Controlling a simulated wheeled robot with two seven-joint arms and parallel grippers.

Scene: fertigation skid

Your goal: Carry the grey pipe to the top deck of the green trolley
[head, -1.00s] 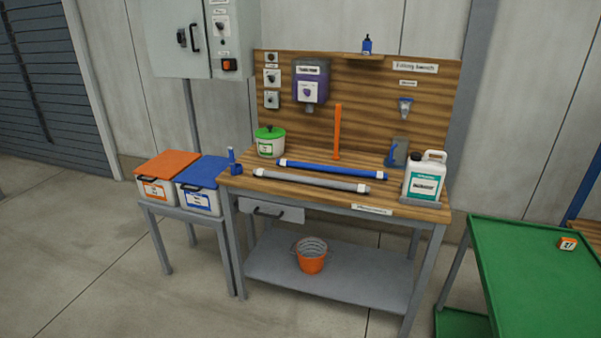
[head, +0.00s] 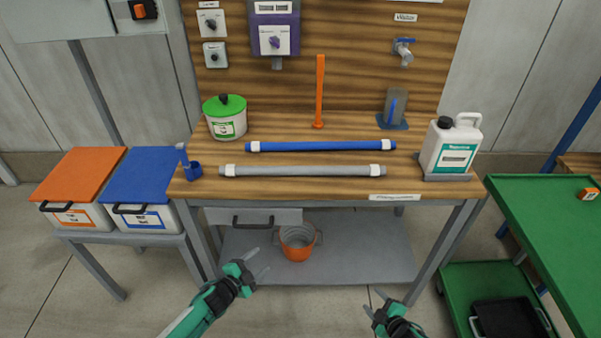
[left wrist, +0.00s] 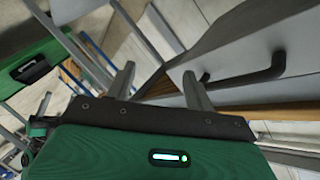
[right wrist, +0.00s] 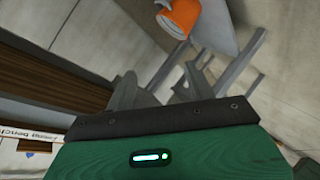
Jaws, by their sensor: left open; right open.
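The grey pipe (head: 300,170) lies across the front of the wooden bench top, with a white band near each end. The green trolley (head: 545,215) stands at the right; its top deck is mostly bare, with a small orange block (head: 588,194) on it. My left gripper (head: 258,264) is open and empty, in front of the bench and below the pipe. It also shows in the left wrist view (left wrist: 160,85), near the drawer handle. My right gripper (head: 379,301) is open and empty, lower and further right. Its fingers show in the right wrist view (right wrist: 155,90).
A blue pipe (head: 320,146) lies just behind the grey one. A white jug (head: 450,148) stands at the bench's right end, a green-lidded pot (head: 225,118) at the left. An upright orange rod (head: 319,95) stands behind. An orange bucket (head: 297,243) sits on the lower shelf.

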